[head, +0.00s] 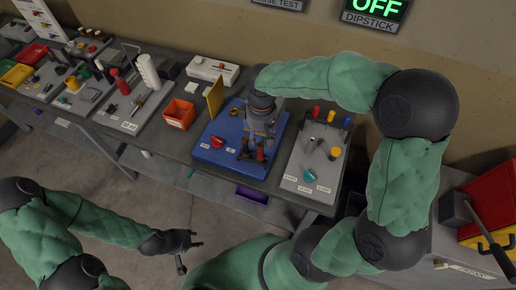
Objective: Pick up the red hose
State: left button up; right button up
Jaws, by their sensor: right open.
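I cannot pick out a clear red hose. Small dark-red upright pieces (261,156) stand on the blue board (209,155), right at my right gripper (253,153), and one of them may be the hose. My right gripper points down over the board, open, its fingers close around or beside these pieces; contact cannot be told. It hides part of the board. A small red and teal item (217,142) lies to its left. My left gripper (190,254) is open and empty, in front of the table and away from the board.
The long dark table (180,141) holds an orange bin (180,113), a yellow panel (215,97), a white box (212,70) and a grey board (305,177) with colored knobs. A red container (485,215) stands at the far right. Bare floor lies in front.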

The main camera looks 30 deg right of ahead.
aim_at(260, 150)
jog(key=shift+f, duration=1.55)
jog(key=f+b, duration=0.1)
jog(key=f, duration=0.4)
jog(key=shift+s+a+b, duration=0.15)
jog(key=shift+a+b, duration=0.05)
jog(key=shift+b, duration=0.2)
grip_shut()
